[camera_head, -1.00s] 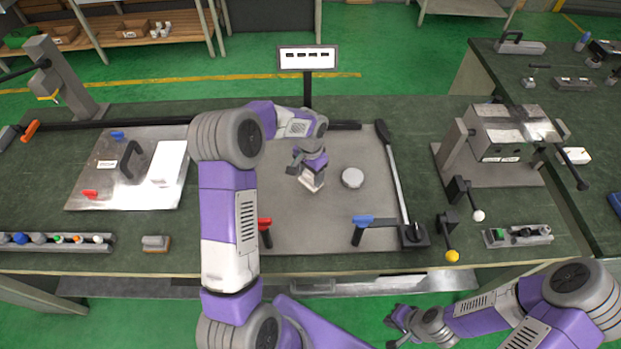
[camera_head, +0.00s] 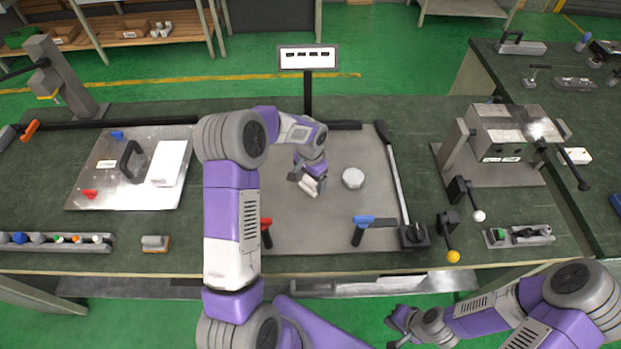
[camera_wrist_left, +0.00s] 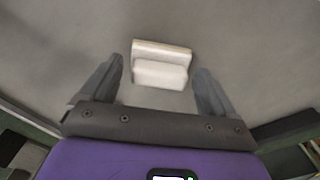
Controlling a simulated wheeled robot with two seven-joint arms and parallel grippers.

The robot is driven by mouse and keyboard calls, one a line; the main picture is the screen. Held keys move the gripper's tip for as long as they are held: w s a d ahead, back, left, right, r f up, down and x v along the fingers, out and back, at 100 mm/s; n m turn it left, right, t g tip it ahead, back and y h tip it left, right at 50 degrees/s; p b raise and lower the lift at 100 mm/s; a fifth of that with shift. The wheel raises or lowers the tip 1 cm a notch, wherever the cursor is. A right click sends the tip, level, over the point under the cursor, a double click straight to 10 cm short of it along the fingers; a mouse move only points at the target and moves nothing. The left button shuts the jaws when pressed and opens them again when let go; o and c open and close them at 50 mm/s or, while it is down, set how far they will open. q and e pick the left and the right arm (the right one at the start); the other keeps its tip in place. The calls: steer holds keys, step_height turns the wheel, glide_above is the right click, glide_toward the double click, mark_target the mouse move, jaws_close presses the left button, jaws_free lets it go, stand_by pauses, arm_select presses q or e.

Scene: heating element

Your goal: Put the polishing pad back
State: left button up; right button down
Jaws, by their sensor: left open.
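A pale block with a raised, lighter part (camera_head: 308,187), likely the polishing pad, lies on the grey plate (camera_head: 340,230) in the middle of the workbench. In the left wrist view the pale block (camera_wrist_left: 160,66) shows just ahead of and between my fingertips, with gaps at both sides. My left gripper (camera_head: 307,182) is open directly above it and hides part of it in the head view. In the left wrist view my left gripper (camera_wrist_left: 158,78) has both fingers spread. My right gripper (camera_head: 391,331) is low in front of the bench, empty, its fingers looking apart.
A white round disc (camera_head: 353,178) lies right of the block. Red (camera_head: 265,224) and blue (camera_head: 362,220) handles stand at the plate's front. A small grey block on a brown base (camera_head: 155,243) sits front left. A metal panel (camera_head: 110,190) lies left; a grey machine (camera_head: 505,135) stands right.

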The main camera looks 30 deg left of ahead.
mark_target(311, 180)
arm_select(q)
steer(key=shift+r, duration=0.2)
step_height(311, 180, up, 12)
steer(key=p, duration=0.1)
stand_by(0.6)
